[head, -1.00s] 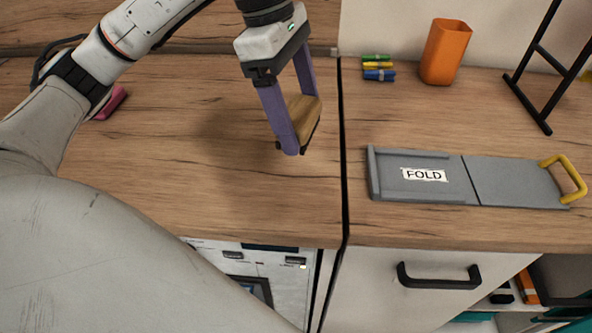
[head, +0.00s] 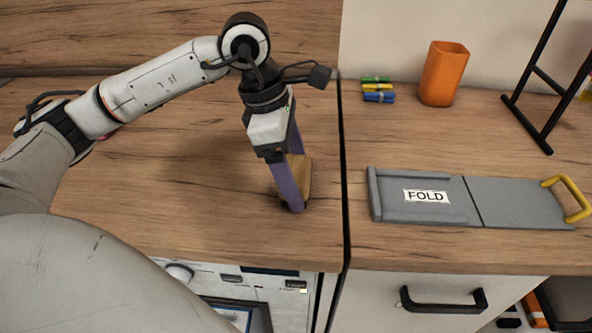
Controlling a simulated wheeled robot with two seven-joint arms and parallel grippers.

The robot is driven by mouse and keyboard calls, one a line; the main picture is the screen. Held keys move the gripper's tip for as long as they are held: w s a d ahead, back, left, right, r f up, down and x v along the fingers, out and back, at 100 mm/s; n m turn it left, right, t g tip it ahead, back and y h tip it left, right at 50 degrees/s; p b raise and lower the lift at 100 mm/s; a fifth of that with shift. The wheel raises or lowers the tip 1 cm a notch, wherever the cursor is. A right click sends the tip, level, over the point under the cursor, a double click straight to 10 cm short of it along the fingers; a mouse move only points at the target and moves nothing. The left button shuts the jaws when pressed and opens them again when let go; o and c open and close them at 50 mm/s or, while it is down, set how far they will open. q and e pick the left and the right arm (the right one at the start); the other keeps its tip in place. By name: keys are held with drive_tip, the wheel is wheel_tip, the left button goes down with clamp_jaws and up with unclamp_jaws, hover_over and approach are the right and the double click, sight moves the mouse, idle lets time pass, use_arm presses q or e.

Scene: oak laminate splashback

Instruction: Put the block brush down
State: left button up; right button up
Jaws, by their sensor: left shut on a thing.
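The block brush (head: 304,174) has a wooden body and a dark edge, and is upright between the purple fingers of my left gripper (head: 292,206). The left gripper points down and is shut on the brush, over the wood counter (head: 190,215) just left of the dark seam. The near finger hides part of the brush. I cannot tell whether its lower edge touches the counter. My right gripper is not in the head view.
Right of the seam lie a grey board marked FOLD (head: 430,210) with a yellow handle (head: 570,197), several coloured pens (head: 378,90), an orange cup (head: 443,74) and a black stand (head: 541,85). The left counter around the brush is clear.

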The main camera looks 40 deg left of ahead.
use_arm(q)
drive_tip(key=o, duration=0.6)
drive_tip(key=shift+f, duration=0.15)
drive_tip(key=o, duration=0.5)
drive_tip(key=v, duration=1.2)
drive_tip(key=shift+r, duration=0.25)
